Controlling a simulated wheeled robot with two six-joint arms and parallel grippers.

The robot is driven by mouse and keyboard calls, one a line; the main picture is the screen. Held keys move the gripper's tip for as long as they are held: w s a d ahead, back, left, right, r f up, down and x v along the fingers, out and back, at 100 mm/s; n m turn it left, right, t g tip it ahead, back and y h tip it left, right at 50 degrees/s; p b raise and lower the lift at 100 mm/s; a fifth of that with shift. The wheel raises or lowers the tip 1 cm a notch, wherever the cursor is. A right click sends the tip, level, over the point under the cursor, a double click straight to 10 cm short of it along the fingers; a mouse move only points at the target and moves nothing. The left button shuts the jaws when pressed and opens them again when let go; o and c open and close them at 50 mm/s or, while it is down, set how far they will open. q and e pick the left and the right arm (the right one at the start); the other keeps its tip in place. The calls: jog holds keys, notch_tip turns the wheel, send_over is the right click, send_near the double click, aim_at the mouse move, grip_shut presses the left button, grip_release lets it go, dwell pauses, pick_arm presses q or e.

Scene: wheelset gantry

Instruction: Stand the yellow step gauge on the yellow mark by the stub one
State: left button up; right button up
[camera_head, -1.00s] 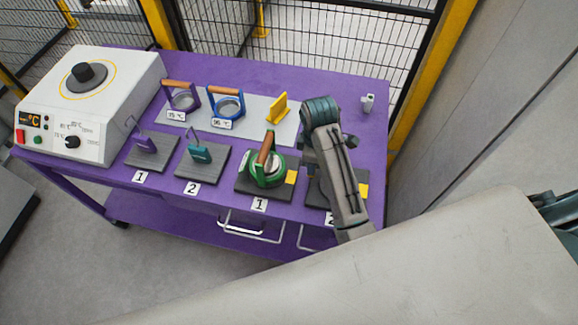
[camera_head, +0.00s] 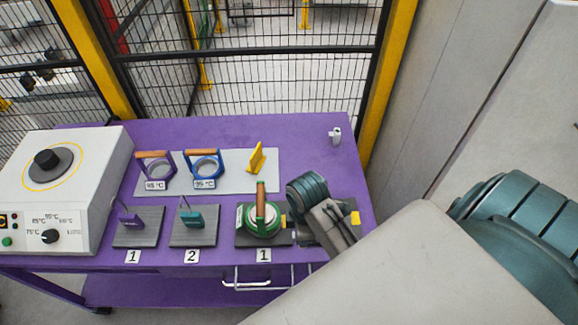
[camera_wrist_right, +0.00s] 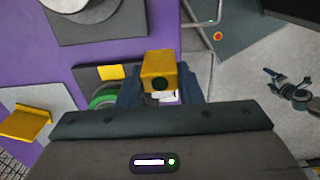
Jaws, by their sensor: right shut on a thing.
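A yellow step gauge (camera_head: 257,158) stands on the light grey mat (camera_head: 228,186) at the back; a yellow piece (camera_wrist_right: 25,122) at the left of the wrist view looks like it. The green wood-handled ring (camera_head: 262,221) sits on a dark pad marked 1, hiding any stub there. A yellow mark (camera_head: 284,220) lies on that pad, right of the ring; it also shows in the wrist view (camera_wrist_right: 110,72). My right gripper (camera_wrist_right: 160,82) is shut on a yellow block (camera_wrist_right: 160,63) with a dark round spot; I cannot tell what it is. My left gripper is out of view.
A white heater (camera_head: 65,190) stands at the left. Two wood-handled rings, purple (camera_head: 155,170) and blue (camera_head: 206,167), stand on the mat. Another yellow mark (camera_head: 355,218) lies at the right. A small grey-white item (camera_head: 335,136) stands on the bare back right purple table (camera_head: 315,160).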

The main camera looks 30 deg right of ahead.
jog(key=w+p, duration=0.1)
jog(key=w, duration=0.2)
jog(key=w+d, duration=0.1)
jog(key=w, duration=0.2)
jog(key=w+d+p, duration=0.1)
jog(key=w, duration=0.2)
jog(key=shift+f+p, duration=0.3)
jog(key=shift+d+f+p, duration=0.1)
jog(key=shift+f+p, duration=0.2)
jog(key=shift+p, duration=0.05)
notch_tip(320, 180, down, 2)
jog(key=shift+w+f+p, duration=0.1)
jog(key=shift+f+p, duration=0.15)
jog(key=shift+p, duration=0.3)
jog(key=shift+f, duration=0.35)
jog(key=shift+f, duration=0.1)
jog(key=o, duration=1)
